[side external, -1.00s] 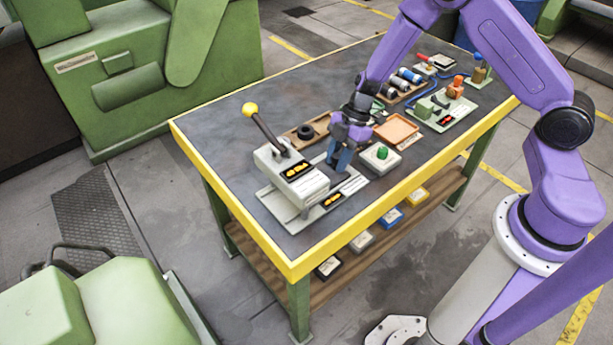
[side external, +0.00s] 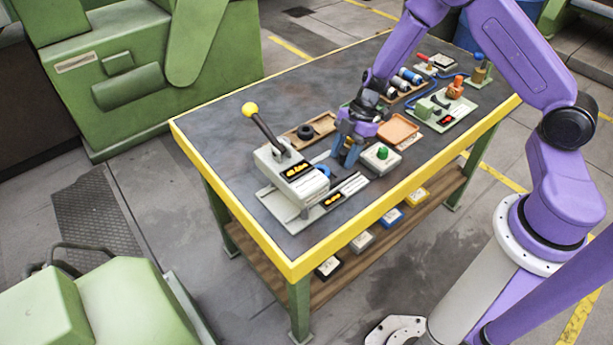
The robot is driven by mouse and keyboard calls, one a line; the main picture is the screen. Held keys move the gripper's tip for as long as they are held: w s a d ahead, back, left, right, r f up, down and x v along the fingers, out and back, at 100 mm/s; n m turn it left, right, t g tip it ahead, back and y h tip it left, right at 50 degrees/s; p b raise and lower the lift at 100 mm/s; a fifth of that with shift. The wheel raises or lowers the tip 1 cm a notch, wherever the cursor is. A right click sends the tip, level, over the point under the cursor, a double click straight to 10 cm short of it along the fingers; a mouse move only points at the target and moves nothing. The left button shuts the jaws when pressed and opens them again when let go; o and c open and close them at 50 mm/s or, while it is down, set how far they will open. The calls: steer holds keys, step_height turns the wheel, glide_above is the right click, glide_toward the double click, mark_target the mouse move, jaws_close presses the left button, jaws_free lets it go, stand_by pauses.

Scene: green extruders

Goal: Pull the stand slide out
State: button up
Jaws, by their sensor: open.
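A light grey stand (side external: 290,178) with a black lever topped by a yellow ball (side external: 250,109) sits on a flat pale base plate (side external: 272,205) at the near left of the table. A blue round part (side external: 322,170) shows at the stand's right side. I cannot tell which part is the slide. My gripper (side external: 345,162) is open, pointing down just right of the blue part, above or at the right end of the plate. A gap shows between gripper and blue part. The fingertips' contact with the plate cannot be made out.
A grey box with a green button (side external: 382,154) stands close right of my gripper. A wooden tray with a black ring (side external: 306,132) lies behind, and an orange tray (side external: 398,129) behind right. Several fixtures crowd the far right. The table's left part (side external: 225,130) is clear.

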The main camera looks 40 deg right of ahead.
steer(key=shift+s+f, duration=0.15)
steer(key=shift+s, duration=0.15)
steer(key=shift+w+r, duration=0.15)
steer(key=shift+r, duration=1.75)
steer(key=shift+w+r, duration=0.1)
steer(key=shift+r, duration=2.35)
steer(key=shift+s+a+r, duration=0.2)
steer(key=shift+s+a, duration=0.05)
steer(key=s+a+r+m+h, duration=0.1)
steer(key=s+a+r, duration=0.15)
steer(key=s, duration=0.25)
steer(key=s+a+r+g, duration=0.1)
steer(key=s+a+r, duration=0.1)
steer(key=s+r, duration=0.15)
steer(key=s+a+r+m+h, duration=0.1)
steer(key=s+a+r, duration=0.15)
steer(key=s, duration=0.35)
steer(key=s+d+r+m+h, duration=0.1)
steer(key=s+d+r, duration=0.1)
steer(key=s, duration=0.4)
steer(key=s+d+r+m+t+h, duration=0.1)
steer(key=s+d+r+m, duration=0.1)
steer(key=s+d, duration=0.2)
steer(key=s, duration=0.2)
steer(key=shift+s+r, duration=0.2)
steer(key=shift+s, duration=0.2)
